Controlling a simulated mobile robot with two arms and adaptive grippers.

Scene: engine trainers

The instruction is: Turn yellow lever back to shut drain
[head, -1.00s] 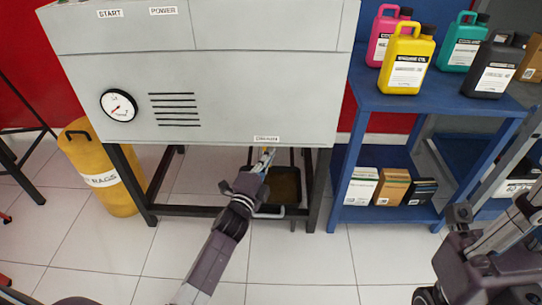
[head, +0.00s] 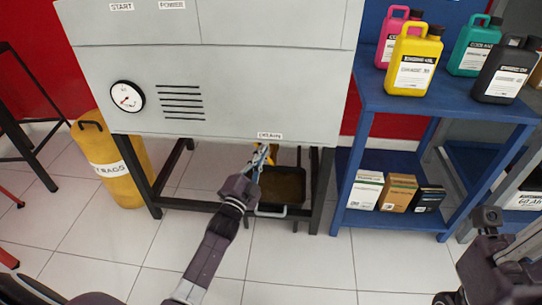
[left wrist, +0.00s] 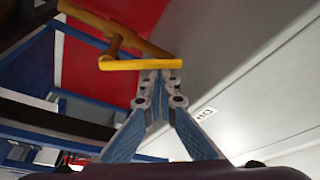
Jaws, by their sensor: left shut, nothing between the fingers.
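The yellow lever (head: 273,153) hangs under the front edge of the grey engine trainer (head: 225,95), below its drain label (head: 270,136). In the left wrist view the lever (left wrist: 140,64) is a yellow bar lying across, just beyond my fingertips, with a yellow pipe behind it. My left gripper (head: 263,153) is shut and empty, its tips at the lever. In the left wrist view its fingertips (left wrist: 160,76) meet right below the bar; I cannot tell whether they touch it. Part of my right arm shows at lower right; its fingers are not visible.
A dark drain pan (head: 283,186) sits below the lever, between the trainer's black legs. A yellow rags bin (head: 112,165) stands at left. A blue shelf (head: 370,97) with several bottles and boxes stands close at right. The tiled floor in front is clear.

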